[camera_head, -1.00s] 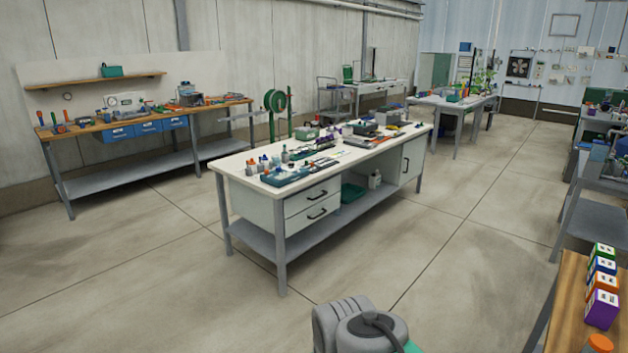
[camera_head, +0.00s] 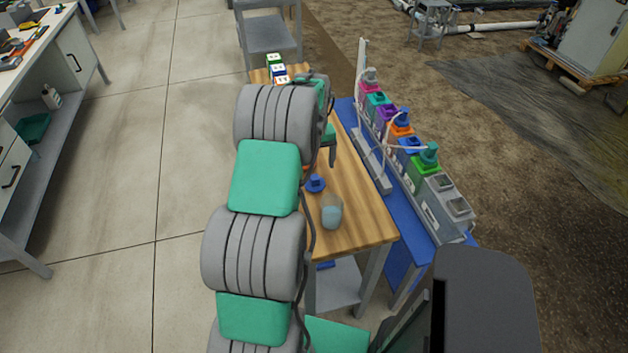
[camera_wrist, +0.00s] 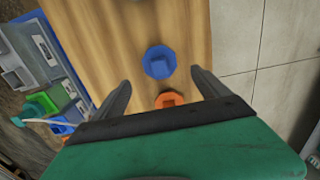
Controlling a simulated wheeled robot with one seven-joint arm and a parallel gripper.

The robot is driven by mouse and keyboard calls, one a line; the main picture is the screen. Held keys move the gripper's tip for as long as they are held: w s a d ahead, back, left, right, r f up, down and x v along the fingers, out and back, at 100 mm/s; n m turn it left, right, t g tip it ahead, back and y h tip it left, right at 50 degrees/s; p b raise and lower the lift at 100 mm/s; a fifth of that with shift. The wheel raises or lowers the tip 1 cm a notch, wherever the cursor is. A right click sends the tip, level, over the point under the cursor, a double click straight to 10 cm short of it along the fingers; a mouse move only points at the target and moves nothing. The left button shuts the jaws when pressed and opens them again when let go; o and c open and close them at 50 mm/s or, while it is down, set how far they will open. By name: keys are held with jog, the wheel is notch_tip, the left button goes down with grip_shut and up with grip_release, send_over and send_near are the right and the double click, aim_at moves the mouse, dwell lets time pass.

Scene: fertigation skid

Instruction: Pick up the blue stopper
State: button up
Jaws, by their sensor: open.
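The blue stopper (camera_head: 316,183) lies on the wooden bench top (camera_head: 353,199), beside my arm in the head view. In the wrist view the blue stopper (camera_wrist: 159,61) has a many-sided rim and a raised square top. My gripper (camera_wrist: 158,80) is open above the bench, one finger to each side in the picture. The stopper shows between and a little beyond the fingertips, and nothing is held. In the head view my arm hides most of the gripper.
An orange stopper (camera_wrist: 169,99) lies near the blue one, partly behind my gripper's body. A clear rounded vessel (camera_head: 331,211) stands near the bench's front end. A row of coloured containers (camera_head: 410,146) stands on a blue bench along the right. Small boxes (camera_head: 276,68) sit at the far end.

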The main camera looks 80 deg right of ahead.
aim_at(315, 177)
jog(key=f, duration=0.2)
jog(key=f+p, duration=0.1)
jog(key=f, duration=0.1)
jog(key=f+p, duration=0.1)
jog(key=f, duration=0.1)
jog(key=shift+s+a+f, duration=0.15)
jog(key=shift+a+f, duration=0.15)
jog(key=shift+f, duration=0.05)
jog(key=c, duration=1.4)
